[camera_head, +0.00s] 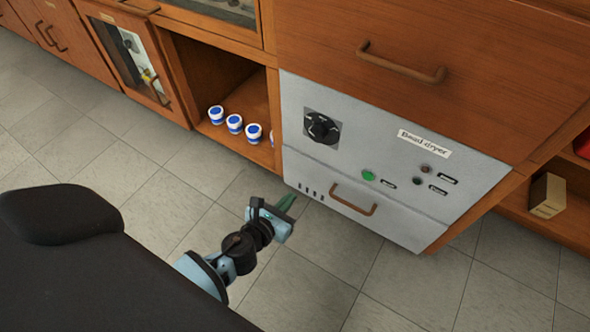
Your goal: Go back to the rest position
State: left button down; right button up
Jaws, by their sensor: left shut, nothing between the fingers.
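My left gripper (286,203) is in front of the lower left corner of a grey panel marked "Bead dryer" (390,150). Its fingers are shut with nothing between them, and it looks apart from the panel. The panel has a black knob (321,128), a green button (368,175) and a drawer with a brown handle (353,199). The drawer looks closed. My right gripper is not in view.
Wooden cabinets line the back. An open shelf (250,100) holds several white and blue jars (235,124). A beige box (547,195) sits on a low shelf at the right. The tiled floor (110,160) in front is clear.

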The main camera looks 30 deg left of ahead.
pick_arm(q)
jog(key=shift+s+r, duration=0.1)
jog(key=shift+s, duration=0.3)
